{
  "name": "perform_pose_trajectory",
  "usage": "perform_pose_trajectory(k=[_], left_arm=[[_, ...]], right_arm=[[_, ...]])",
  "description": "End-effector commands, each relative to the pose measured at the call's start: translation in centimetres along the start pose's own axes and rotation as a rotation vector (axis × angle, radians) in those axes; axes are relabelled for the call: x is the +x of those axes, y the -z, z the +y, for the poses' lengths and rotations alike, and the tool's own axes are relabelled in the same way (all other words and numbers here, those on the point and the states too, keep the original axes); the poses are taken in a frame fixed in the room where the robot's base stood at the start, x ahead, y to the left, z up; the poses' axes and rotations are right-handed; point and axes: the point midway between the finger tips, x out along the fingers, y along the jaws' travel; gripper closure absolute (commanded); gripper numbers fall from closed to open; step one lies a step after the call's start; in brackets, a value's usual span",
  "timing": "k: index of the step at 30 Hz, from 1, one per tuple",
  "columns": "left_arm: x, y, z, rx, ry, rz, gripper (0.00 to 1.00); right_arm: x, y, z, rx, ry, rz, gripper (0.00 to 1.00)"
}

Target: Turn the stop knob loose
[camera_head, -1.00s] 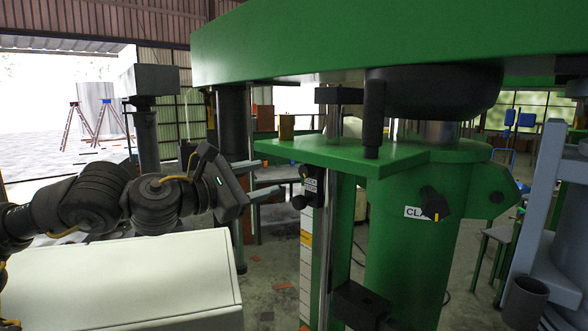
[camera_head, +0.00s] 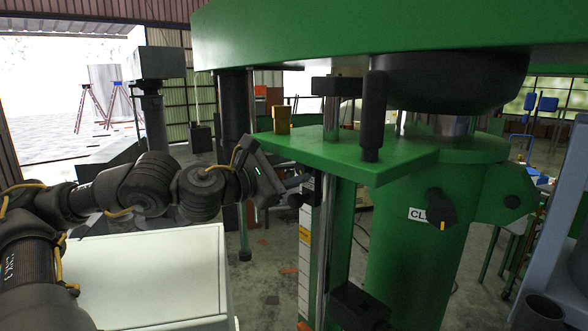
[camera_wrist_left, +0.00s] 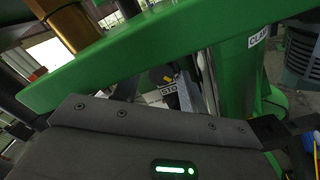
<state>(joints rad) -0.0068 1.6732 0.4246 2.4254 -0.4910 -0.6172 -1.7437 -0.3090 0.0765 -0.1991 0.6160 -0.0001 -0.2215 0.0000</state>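The stop knob (camera_wrist_left: 167,76) shows in the left wrist view as a small black knob with a yellow mark, just above a white label reading "STO", the rest cut off. It sits under the green plate beside the column. In the head view my left gripper (camera_head: 301,182) is at the stop fitting and hides most of the knob and its label. In the wrist view a grey finger (camera_wrist_left: 186,97) stands close to the label's right side. I cannot tell whether the fingers touch the knob or how far apart they are. My right gripper is not in view.
The green plate (camera_head: 400,165) lies just above my left gripper, with a brass cylinder (camera_head: 281,120) on it. A second black knob (camera_head: 441,208) with a "CL" label is on the green column to the right. A white cabinet (camera_head: 150,270) stands below my left arm.

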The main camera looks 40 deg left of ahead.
Motion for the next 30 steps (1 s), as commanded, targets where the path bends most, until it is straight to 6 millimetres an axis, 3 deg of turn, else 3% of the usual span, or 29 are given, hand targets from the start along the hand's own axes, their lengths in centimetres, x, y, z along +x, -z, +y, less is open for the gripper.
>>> perform_pose_trajectory(k=[1, 8, 19, 30], left_arm=[[0.0, 0.0, 0.0, 0.000, 0.000, 0.000, 0.64], [0.1, -0.1, 0.0, -0.001, 0.000, -0.002, 0.93], [0.2, -0.2, 0.0, -0.070, -0.002, -0.006, 0.93], [0.2, -0.3, 0.2, -0.368, -0.003, -0.009, 0.93]], right_arm=[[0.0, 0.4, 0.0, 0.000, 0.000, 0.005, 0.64], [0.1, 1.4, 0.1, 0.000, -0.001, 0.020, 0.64], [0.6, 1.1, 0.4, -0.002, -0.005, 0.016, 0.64], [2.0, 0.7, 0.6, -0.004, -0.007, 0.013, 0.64]])
